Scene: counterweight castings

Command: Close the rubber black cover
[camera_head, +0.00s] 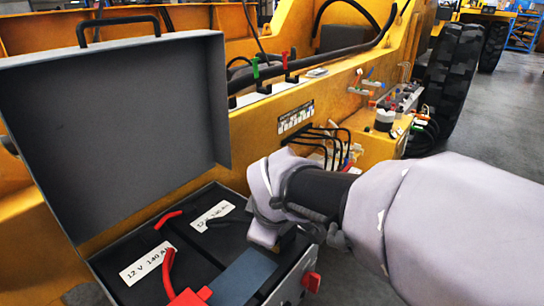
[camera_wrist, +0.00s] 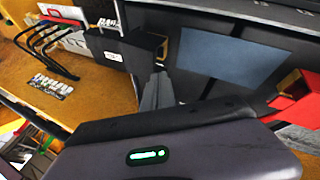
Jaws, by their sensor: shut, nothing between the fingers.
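A black block-like piece, apparently the black rubber cover (camera_wrist: 112,52), sits left of a brass-coloured terminal (camera_wrist: 160,45) in the wrist view. Whether it is open is hard to tell. In the head view my arm hides most of this spot. My gripper (camera_wrist: 158,92) is shut and empty, its tips close to the cover and terminal. I cannot tell whether they touch. In the head view my gripper (camera_head: 266,236) is low over the right side of the open battery box (camera_head: 225,195). A red cover (camera_head: 190,297) lies at the bottom; it shows at right in the wrist view (camera_wrist: 298,100).
The box's large grey lid (camera_head: 120,130) stands open at left. Labelled batteries (camera_head: 145,262), red cables (camera_head: 167,265) and a blue-grey plate (camera_head: 243,276) are inside. Black cables (camera_head: 322,140) loop from the yellow machine frame (camera_head: 290,108) behind my gripper.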

